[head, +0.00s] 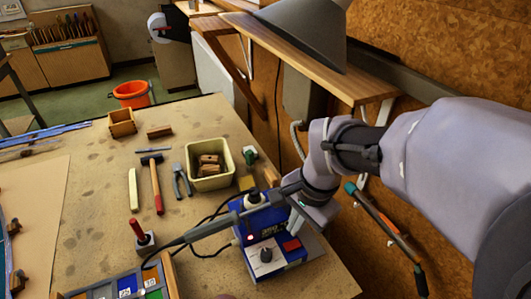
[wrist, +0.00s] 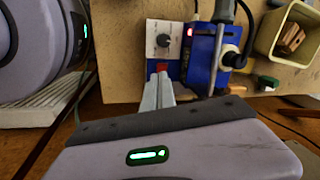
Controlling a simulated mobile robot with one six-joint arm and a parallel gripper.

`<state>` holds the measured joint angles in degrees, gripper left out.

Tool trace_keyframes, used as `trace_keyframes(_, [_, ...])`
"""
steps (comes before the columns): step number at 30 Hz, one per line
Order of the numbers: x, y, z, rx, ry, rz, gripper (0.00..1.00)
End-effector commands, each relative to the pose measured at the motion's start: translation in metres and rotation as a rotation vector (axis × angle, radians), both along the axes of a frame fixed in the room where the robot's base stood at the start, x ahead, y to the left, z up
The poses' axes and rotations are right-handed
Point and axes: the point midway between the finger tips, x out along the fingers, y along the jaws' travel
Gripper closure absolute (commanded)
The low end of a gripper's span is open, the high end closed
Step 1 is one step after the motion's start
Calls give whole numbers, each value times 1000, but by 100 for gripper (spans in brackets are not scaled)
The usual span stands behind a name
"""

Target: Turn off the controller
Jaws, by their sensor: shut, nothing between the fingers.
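The controller is a blue box with a pale top face (head: 258,248), near the table's front right edge; it also shows in the wrist view (wrist: 152,52). It has a dark knob (head: 266,255) and a red switch (head: 291,245). In the wrist view the knob (wrist: 163,40) is beyond the red switch (wrist: 162,66). My gripper (wrist: 158,78) is shut and empty, its fingertips close to the switch and partly over it in the picture. I cannot tell whether they touch. In the head view my gripper (head: 297,222) is behind the controller. The switch position is unclear.
A blue unit (head: 262,219) with a small red light stands beside the controller, with black cables around. A cream bin (head: 199,182) of wooden blocks, a hammer (head: 156,184) and pliers (head: 180,182) lie farther back. The cork wall and wooden shelf (head: 300,55) bound the right.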

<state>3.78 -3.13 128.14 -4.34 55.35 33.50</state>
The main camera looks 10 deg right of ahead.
Motion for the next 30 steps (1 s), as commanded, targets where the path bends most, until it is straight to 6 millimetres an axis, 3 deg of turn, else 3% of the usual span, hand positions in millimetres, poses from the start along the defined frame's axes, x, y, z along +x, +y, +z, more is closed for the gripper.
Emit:
trace_keyframes(1, [11, -4, 16, 7, 61, -69, 100])
trace_keyframes(6, [32, -14, 0, 12, 186, -245, 100])
trace_keyframes(20, [35, -16, -17, 12, 214, -287, 100])
trace_keyframes(30, [33, -9, -82, 11, 215, -286, 100])
